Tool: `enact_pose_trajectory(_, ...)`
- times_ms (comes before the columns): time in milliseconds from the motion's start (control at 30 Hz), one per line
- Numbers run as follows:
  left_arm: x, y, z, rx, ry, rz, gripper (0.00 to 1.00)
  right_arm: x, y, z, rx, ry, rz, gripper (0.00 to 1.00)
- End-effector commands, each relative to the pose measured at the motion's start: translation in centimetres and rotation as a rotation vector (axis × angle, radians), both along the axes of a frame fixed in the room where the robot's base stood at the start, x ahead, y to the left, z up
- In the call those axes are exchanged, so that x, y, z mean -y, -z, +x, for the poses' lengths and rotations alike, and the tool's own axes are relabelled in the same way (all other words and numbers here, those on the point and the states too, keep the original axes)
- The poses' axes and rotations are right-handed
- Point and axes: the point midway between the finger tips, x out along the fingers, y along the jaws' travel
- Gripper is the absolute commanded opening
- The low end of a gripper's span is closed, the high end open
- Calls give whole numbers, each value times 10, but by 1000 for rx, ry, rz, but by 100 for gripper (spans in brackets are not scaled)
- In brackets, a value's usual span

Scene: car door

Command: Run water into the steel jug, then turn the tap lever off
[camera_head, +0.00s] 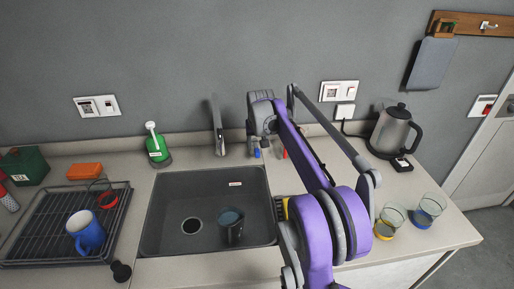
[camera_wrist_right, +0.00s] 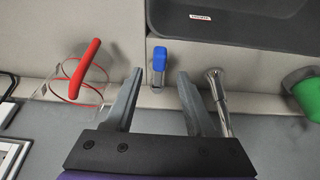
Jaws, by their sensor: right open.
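The jug (camera_head: 232,235), a dark metallic vessel, stands in the sink right of the drain. Its inside looks bluish; the fill level is unclear. The tap (camera_head: 218,128) rises behind the sink; I see no clear stream from it. Its chrome body (camera_wrist_right: 218,100) shows in the right wrist view. A small blue-topped piece (camera_wrist_right: 159,58), which looks like the tap lever, stands on the counter behind the sink. My right gripper (camera_wrist_right: 160,76) is open, its fingertips either side of that piece and just short of it. The gripper (camera_head: 262,144) is right of the tap. My left gripper is out of view.
The sink (camera_head: 163,205) has a drying rack (camera_head: 40,248) with a blue mug to its left. A green soap bottle (camera_head: 156,147) stands left of the tap. A red-handled clear item (camera_wrist_right: 82,72) stands beside the gripper. A kettle (camera_head: 393,133) and glasses (camera_head: 430,208) stand right.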

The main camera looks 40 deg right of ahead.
Motion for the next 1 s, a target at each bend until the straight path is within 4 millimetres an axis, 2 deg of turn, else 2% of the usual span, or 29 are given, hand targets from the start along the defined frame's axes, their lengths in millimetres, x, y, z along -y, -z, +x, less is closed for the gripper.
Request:
enact_pose_trajectory(33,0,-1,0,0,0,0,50,-2,-12,-4,0,0,0,55)
enact_pose_trajectory(200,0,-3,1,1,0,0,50,-9,-42,-15,0,0,0,55)
enact_pose_trajectory(400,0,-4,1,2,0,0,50,-13,-61,-21,0,0,0,55)
enact_pose_trajectory(1000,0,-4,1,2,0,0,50,-14,-64,-22,0,0,0,55)
